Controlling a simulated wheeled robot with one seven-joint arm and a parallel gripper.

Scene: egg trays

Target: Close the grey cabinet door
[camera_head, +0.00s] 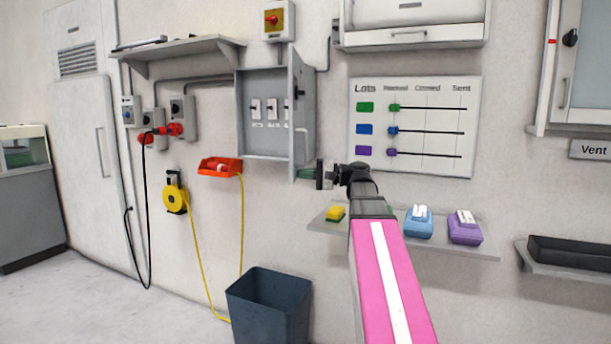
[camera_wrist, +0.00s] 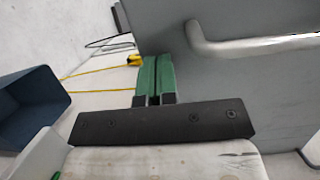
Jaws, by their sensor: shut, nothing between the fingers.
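The grey cabinet (camera_head: 264,85) on the wall is open, with several switches showing inside. Its door (camera_head: 301,75) stands out from the right side, with its handled outer face turned right. The door's bar handle (camera_head: 303,145) also shows large in the wrist view (camera_wrist: 250,46), across the grey door panel (camera_wrist: 235,85). My gripper (camera_head: 305,173) is at the door's lower front edge, on the handle side. Its green fingertips (camera_wrist: 152,78) are together and empty, beside the panel and left of the handle. I cannot tell whether they touch the door.
A dark bin (camera_head: 268,305) stands on the floor below. An orange holder (camera_head: 219,167) with a yellow cable hangs left of the cabinet. A shelf (camera_head: 460,251) with coloured blocks is below right, under a chart board (camera_head: 430,90). The wall between board and door is bare.

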